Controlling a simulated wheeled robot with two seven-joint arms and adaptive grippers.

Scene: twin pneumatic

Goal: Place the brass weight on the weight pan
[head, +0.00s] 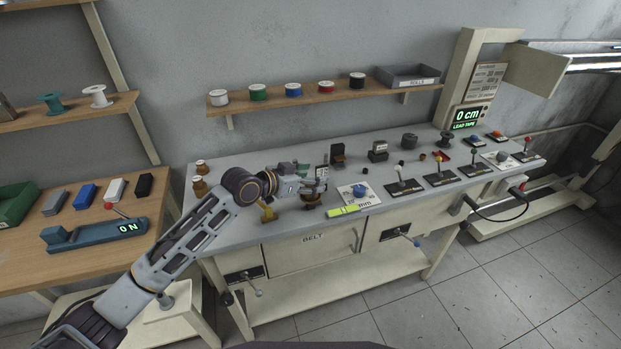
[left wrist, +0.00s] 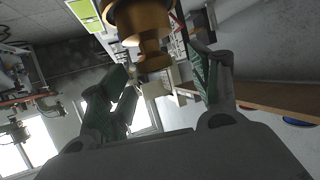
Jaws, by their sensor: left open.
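My left gripper (head: 318,177) is over the bench near its left front part, with its fingers apart. In the left wrist view the open fingers (left wrist: 160,82) stand on either side of a brass weight (left wrist: 146,28), with its narrow neck and knob toward the gripper. In the head view a small dark brown round piece (head: 312,204) shows right below the gripper. The gripper hides much of it, so I cannot tell the brass weight from the weight pan there. Two brass-brown pieces (head: 200,186) stand at the bench's left end. My right gripper is out of view.
Several lever plates (head: 405,187) line the bench's right side. A shelf with spools (head: 293,90) hangs behind.

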